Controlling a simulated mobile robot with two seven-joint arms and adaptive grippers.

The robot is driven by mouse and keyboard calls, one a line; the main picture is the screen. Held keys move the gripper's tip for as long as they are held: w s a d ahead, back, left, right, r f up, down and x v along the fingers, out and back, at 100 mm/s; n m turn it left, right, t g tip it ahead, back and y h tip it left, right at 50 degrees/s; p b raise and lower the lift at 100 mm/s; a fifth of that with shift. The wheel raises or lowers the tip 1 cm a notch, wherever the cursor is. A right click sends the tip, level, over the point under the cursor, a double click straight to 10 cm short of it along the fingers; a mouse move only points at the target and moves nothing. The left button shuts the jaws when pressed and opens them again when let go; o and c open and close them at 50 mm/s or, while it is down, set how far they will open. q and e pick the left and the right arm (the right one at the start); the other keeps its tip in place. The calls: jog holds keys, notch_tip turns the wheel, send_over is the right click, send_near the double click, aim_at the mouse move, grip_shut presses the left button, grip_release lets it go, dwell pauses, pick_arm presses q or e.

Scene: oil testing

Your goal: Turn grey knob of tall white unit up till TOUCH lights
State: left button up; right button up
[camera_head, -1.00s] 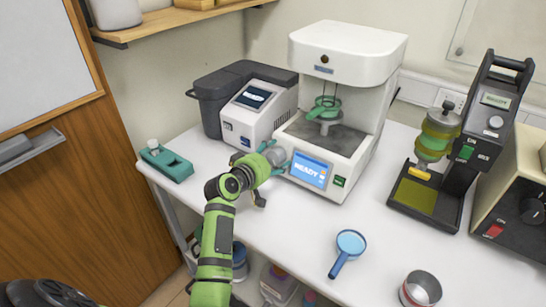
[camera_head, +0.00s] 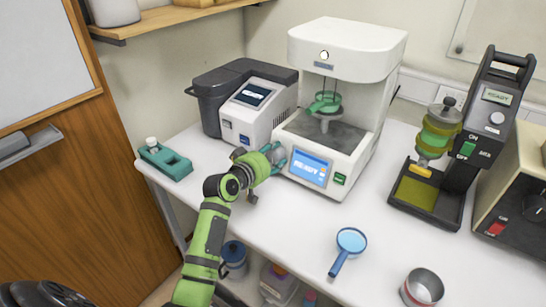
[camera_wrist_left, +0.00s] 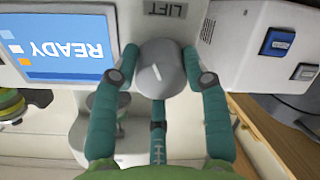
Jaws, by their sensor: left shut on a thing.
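The tall white unit (camera_head: 345,45) stands at the back middle of the table. Its screen (camera_head: 309,169) reads READY. The round lamp (camera_head: 324,55) on its head glows white; the small plate below it is too small to read. My left gripper (camera_head: 277,157) is at the unit's left front. In the left wrist view, its teal fingers (camera_wrist_left: 160,85) are shut around the grey knob (camera_wrist_left: 160,68), below the LIFT label.
A grey and white instrument (camera_head: 245,110) stands close left of the unit. A blue magnifier (camera_head: 350,241) and a metal cup (camera_head: 422,287) lie in front. A black stand (camera_head: 485,130) is right.

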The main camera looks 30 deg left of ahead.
pick_arm(q)
jog(key=shift+w+a+r, duration=0.1)
jog(key=shift+r, duration=0.2)
jog(key=o, duration=1.1)
jog(key=shift+o, duration=0.2)
jog(key=shift+f, duration=0.1)
jog(key=shift+s, duration=0.55)
jog(key=v, duration=1.1)
